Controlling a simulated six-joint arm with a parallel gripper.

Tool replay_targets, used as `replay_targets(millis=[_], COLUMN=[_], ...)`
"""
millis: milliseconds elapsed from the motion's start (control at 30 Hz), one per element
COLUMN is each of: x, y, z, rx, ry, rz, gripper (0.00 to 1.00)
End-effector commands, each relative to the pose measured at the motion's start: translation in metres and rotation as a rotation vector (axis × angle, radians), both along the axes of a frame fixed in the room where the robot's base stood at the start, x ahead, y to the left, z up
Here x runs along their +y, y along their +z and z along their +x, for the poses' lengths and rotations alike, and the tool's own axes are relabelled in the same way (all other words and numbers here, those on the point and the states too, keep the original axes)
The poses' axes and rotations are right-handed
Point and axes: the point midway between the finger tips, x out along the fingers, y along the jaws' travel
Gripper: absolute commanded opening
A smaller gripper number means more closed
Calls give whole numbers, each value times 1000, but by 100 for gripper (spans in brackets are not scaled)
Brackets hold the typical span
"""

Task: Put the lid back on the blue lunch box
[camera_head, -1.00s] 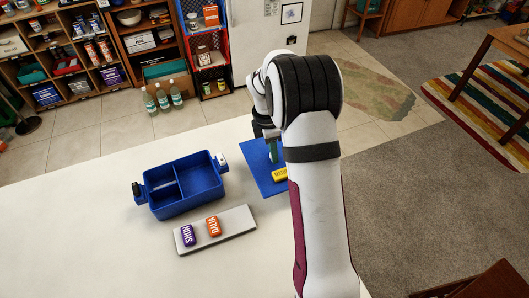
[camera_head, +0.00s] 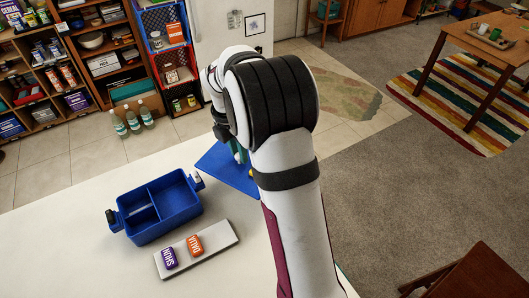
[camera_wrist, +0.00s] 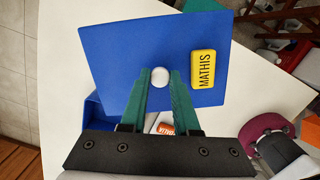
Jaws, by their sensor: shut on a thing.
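The blue lunch box (camera_head: 152,232) stands open on the white table in the head view, with dividers inside and dark and white clips at its ends. Its flat blue lid (camera_head: 213,164) is to the right of and behind it, partly hidden by my arm. In the wrist view the lid (camera_wrist: 120,60) has a round white knob (camera_wrist: 160,77) and carries a yellow MATHIS tag (camera_wrist: 204,69). My gripper (camera_wrist: 160,80) has its green fingers shut on the knob. The lid appears raised above the table, covering part of the box (camera_wrist: 93,112) in that view.
A grey board (camera_head: 216,240) in front of the box bears a purple tag (camera_head: 169,258) and an orange tag (camera_head: 194,245). Bare table (camera_head: 60,240) lies left of the box. Shelves and bottles stand beyond the table.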

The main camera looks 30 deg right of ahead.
Motion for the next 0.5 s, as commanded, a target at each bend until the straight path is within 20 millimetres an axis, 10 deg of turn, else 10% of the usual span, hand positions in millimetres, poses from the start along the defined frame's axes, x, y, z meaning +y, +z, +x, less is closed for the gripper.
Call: replay_targets(millis=[500], x=[181], y=[15], z=[45], rx=[-8], ry=[876], rz=[-1], gripper=[0])
